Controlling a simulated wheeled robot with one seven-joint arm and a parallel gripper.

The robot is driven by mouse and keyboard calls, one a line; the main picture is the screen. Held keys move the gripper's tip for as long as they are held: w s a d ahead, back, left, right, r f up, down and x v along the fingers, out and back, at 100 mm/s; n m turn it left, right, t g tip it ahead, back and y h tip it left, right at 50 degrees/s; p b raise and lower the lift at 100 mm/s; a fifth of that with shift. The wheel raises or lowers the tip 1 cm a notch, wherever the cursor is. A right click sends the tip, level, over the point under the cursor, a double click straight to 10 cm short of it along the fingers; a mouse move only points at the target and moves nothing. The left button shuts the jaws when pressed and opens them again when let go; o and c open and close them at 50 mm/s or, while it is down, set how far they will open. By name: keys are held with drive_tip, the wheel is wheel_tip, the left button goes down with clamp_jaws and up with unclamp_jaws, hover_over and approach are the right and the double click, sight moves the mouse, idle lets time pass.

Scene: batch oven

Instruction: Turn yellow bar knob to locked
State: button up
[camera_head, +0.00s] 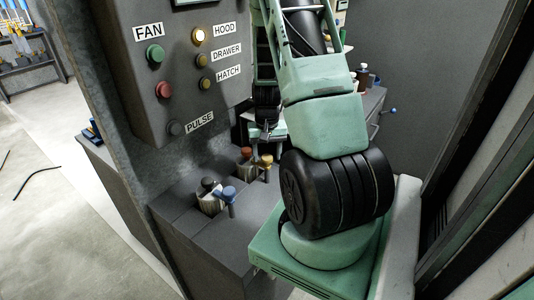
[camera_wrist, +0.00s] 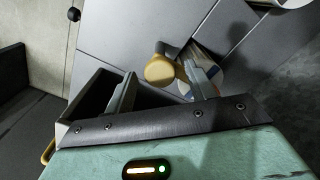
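The yellow bar knob (camera_head: 266,160) stands on the dark grey console, right of a brown-capped fluted cylinder (camera_head: 245,155). In the wrist view the yellow knob (camera_wrist: 160,70) shows just beyond my fingertips, between them and nearer the right finger. My gripper (camera_wrist: 163,90) is open, with its two grey fingers apart and nothing held. In the head view my gripper (camera_head: 268,132) is small and partly hidden by my arm, just above the yellow knob. I cannot tell whether a finger touches the knob. No locked marking is readable.
A blue bar knob (camera_head: 228,195) and a black-capped fluted cylinder (camera_head: 209,198) stand nearer on the console. An upright panel (camera_head: 175,55) with FAN, HOOD, DRAWER, HATCH and PULSE labels rises at left. A cabinet (camera_head: 368,103) with bottles stands behind my arm.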

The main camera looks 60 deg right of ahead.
wheel_tip(320, 180, up, 17)
drive_tip(key=b, duration=0.1)
drive_tip(key=shift+r, duration=0.2)
idle(0.3)
idle(0.4)
drive_tip(key=w+a+n, duration=0.3)
drive_tip(key=a+n, duration=0.2)
drive_tip(key=a, duration=0.9)
drive_tip(key=w+a+n, duration=0.3)
drive_tip(key=a+n, duration=0.1)
drive_tip(key=a, duration=1)
drive_tip(key=s+a+f+n, duration=0.1)
drive_tip(key=s+a+n, duration=0.8)
drive_tip(key=s+a, duration=0.6)
drive_tip(key=a, duration=0.3)
drive_tip(key=shift+a+f+y, duration=0.15)
drive_tip(key=shift+a+y, duration=0.15)
drive_tip(key=shift+a, duration=0.1)
